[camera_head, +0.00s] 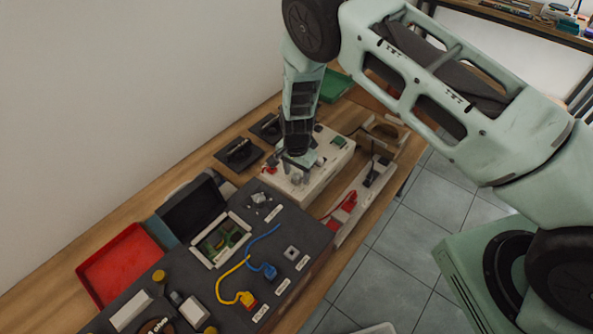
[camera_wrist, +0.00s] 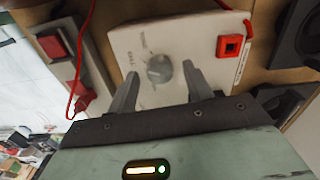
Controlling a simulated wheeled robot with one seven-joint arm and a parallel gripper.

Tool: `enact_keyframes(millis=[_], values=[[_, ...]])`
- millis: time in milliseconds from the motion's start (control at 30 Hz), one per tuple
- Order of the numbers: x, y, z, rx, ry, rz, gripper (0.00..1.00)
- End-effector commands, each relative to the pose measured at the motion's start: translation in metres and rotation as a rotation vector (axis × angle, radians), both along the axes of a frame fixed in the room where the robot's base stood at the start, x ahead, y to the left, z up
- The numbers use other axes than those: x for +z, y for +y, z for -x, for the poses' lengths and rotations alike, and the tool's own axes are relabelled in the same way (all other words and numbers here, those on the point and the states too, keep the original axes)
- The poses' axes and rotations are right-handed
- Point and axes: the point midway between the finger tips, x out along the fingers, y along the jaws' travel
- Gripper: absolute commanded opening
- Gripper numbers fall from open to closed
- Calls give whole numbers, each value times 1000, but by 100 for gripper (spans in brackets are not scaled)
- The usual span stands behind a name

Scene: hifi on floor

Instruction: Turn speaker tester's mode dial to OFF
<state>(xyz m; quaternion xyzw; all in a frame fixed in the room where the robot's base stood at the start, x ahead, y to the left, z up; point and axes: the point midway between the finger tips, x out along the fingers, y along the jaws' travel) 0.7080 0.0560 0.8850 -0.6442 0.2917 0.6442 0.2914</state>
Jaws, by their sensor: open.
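The speaker tester is a pale box with a grey round mode dial (camera_wrist: 159,68) on its face, seen in the wrist view. Small blurred lettering sits around the dial, too unclear to read. My gripper (camera_wrist: 161,70) is open, with one finger on each side of the dial; I cannot tell if either finger touches it. In the head view, the pale tester box (camera_head: 325,160) lies on the bench under my gripper (camera_head: 295,168), and my arm hides the dial.
A red square socket (camera_wrist: 230,46) sits right of the dial. A red cable and a power strip with a red switch (camera_wrist: 52,46) lie to the left. In the head view, black speakers (camera_head: 239,154) stand behind; a grey test bench (camera_head: 290,222) and red tray (camera_head: 122,265) are nearer.

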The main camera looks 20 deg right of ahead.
Motion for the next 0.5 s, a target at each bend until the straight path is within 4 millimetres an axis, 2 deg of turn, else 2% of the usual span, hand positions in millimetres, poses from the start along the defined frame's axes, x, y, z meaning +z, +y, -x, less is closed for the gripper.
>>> enact_keyframes(millis=[133, 400, 433, 500], values=[[-8, 0, 0, 0, 0, 0, 51], [-9, 0, 0, -1, -1, -1, 51], [-9, 0, 0, -1, -1, -1, 48], [-9, 0, 0, -1, 0, 0, 28]])
